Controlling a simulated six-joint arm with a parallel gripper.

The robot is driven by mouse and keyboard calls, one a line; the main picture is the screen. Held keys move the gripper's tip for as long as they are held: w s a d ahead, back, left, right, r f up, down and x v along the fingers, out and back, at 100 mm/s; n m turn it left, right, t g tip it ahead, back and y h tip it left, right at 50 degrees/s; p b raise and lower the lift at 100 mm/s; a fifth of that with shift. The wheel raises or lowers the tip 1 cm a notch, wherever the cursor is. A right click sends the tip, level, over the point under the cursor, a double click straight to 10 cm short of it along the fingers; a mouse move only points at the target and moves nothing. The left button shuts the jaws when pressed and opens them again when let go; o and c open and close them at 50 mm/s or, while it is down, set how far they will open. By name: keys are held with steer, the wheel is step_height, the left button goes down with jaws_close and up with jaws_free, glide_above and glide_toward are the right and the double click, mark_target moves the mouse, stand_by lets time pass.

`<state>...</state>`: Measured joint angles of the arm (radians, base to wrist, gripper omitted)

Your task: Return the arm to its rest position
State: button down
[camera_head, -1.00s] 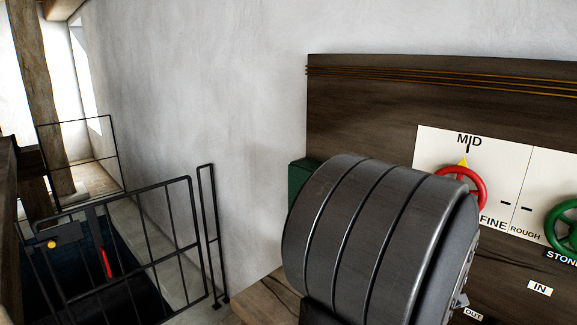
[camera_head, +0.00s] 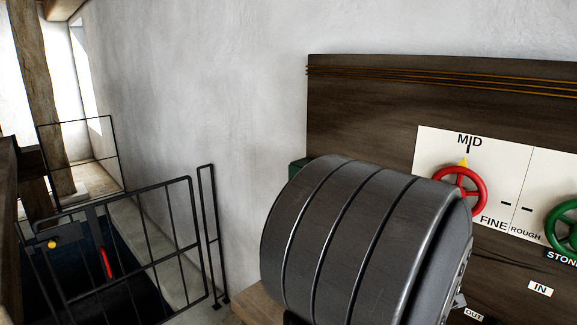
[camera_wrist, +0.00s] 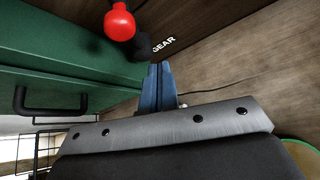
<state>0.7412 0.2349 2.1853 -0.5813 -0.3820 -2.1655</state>
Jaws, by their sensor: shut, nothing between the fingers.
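My gripper (camera_wrist: 159,70) shows in the wrist view as two blue fingers close together, shut and empty. A red knob (camera_wrist: 119,22) on a dark stem is beyond and to the left of the fingertips, apart from them, next to a "GEAR" label (camera_wrist: 164,43). In the head view my dark grey ribbed arm link fills the lower middle, and my gripper is hidden there.
A green cabinet (camera_wrist: 60,60) with a black handle (camera_wrist: 50,105) is left of my fingers. In the head view, a red handwheel (camera_head: 482,192) and a green handwheel (camera_head: 557,225) are on a wooden panel (camera_head: 370,100). A black railing (camera_head: 120,245) stands left.

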steer(key=s+a+r, duration=0.3)
steer(key=a, duration=0.3)
steer(key=w+d+f, duration=0.4)
steer(key=w+d, duration=0.1)
steer(key=d, duration=0.5)
steer(key=f, duration=0.5)
steer(key=s+f, duration=0.1)
steer(key=f, duration=0.2)
steer(key=shift+a, duration=0.25)
steer(key=shift+w+a+f, duration=0.1)
steer(key=shift+a+f, duration=0.25)
steer(key=shift+f, duration=0.35)
stand_by(0.6)
